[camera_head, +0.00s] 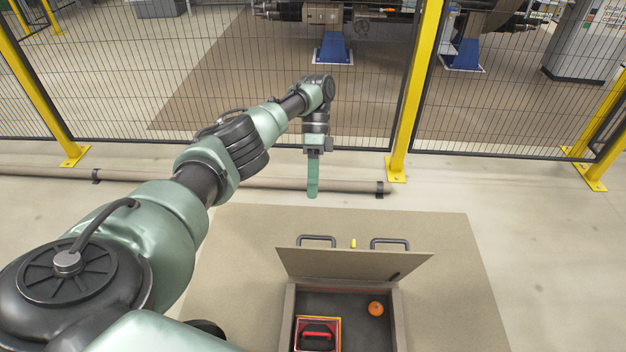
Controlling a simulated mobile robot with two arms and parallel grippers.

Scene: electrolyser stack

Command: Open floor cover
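The floor cover (350,265) is a beige panel, raised and tilted up at the far side of a floor compartment (400,322). Two dark handles, a left one (316,238) and a right one (390,241), stick out beyond its upper edge. A small yellow piece (353,243) shows between them. My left gripper (312,190) points down beyond the cover, above the floor near the fence, apart from the handles. Its fingers overlap edge-on, so their opening is unclear. It appears to hold nothing. My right gripper is not in view.
Inside the compartment are a red and yellow box (318,335) with a red handle and an orange round object (375,308). A beige mat (460,270) surrounds it. Behind are a floor pipe (350,187), a yellow post (397,160) and mesh fencing (110,90). The floor at right is clear.

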